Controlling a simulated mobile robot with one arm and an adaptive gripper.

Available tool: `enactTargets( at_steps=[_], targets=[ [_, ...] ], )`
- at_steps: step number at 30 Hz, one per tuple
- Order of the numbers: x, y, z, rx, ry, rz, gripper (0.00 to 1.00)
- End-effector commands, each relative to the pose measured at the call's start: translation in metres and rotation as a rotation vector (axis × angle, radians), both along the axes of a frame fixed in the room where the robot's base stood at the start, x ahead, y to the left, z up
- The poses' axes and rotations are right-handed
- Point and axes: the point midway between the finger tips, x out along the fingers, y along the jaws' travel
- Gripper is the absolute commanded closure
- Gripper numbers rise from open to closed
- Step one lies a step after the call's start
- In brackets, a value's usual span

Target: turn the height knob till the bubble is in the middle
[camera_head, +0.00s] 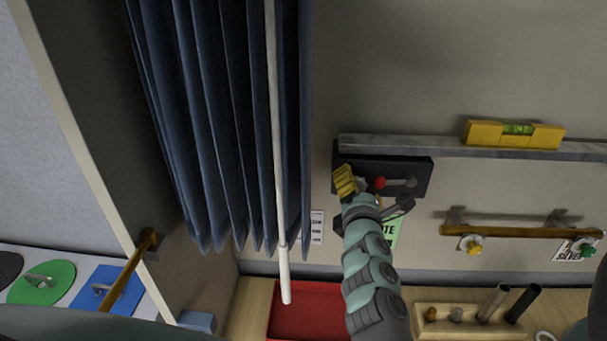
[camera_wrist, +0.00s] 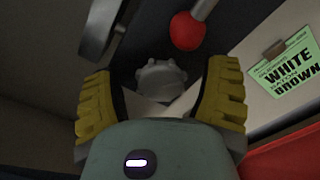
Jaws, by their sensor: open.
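A yellow spirit level (camera_head: 484,134) with a green vial (camera_head: 517,129) lies on a long grey rail (camera_head: 400,143). The bubble's place in the vial is too small to tell. The rail's left end is above a dark wall plate (camera_head: 415,166). In the wrist view a grey scalloped knob (camera_wrist: 161,78) shows on the dark plate, between and just beyond my yellow fingers. My gripper (camera_wrist: 161,72) is open, one finger to each side of the knob, with gaps on both sides. In the head view my gripper (camera_head: 345,181) hides the knob.
A lever with a red ball (camera_head: 380,182) is close beside my gripper; the ball also shows in the wrist view (camera_wrist: 186,31). A green label (camera_wrist: 290,78) hangs at right. Blue curtains (camera_head: 215,110) and a white rod (camera_head: 279,150) are left. A red tray (camera_head: 305,308) is below.

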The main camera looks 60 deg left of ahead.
Motion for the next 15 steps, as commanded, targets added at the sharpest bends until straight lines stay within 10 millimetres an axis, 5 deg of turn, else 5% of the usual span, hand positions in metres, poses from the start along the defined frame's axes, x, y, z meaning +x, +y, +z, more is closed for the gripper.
enactTargets(
  at_steps=[12, 15],
  targets=[
    [0.0030, 0.0031, -0.0001, -0.001, 0.000, -0.001, 0.25],
    [0.0030, 0.0030, -0.0001, -0.001, 0.000, -0.001, 0.35]
  ],
)
